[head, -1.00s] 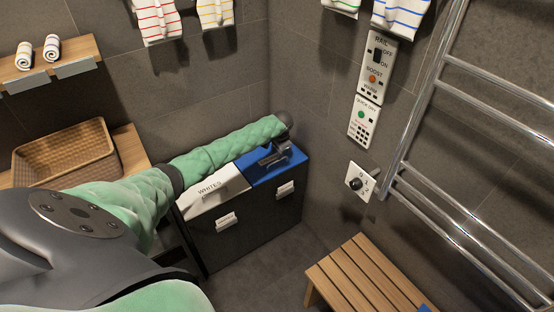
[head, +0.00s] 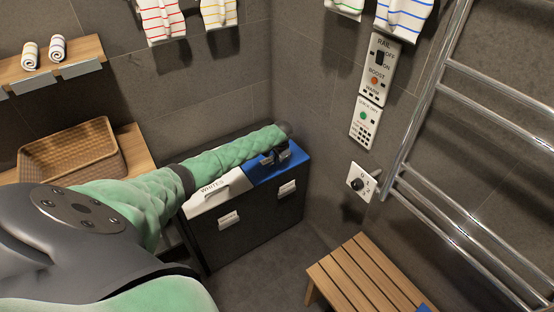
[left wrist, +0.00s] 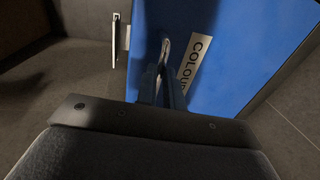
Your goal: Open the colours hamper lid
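The colours hamper has a blue lid (head: 291,163), lying flat and closed at the right half of the dark hamper in the head view. In the left wrist view the blue lid (left wrist: 228,50) fills the upper middle, with a white "COLOU..." label (left wrist: 194,62) partly hidden. A pale, narrow handle-like piece (left wrist: 165,46) shows at my fingertips. My left gripper (head: 275,158) is over the blue lid; in the left wrist view its dark fingers (left wrist: 164,82) stand close together at that piece. Whether they grip it is unclear. My right gripper is not in view.
The whites lid (head: 215,190) is beside the blue lid, on the left. A wooden slatted bench (head: 365,275) stands in front to the right. A heated towel rail (head: 430,130) and wall controls (head: 380,70) are on the right wall. A wicker basket (head: 70,155) is at left.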

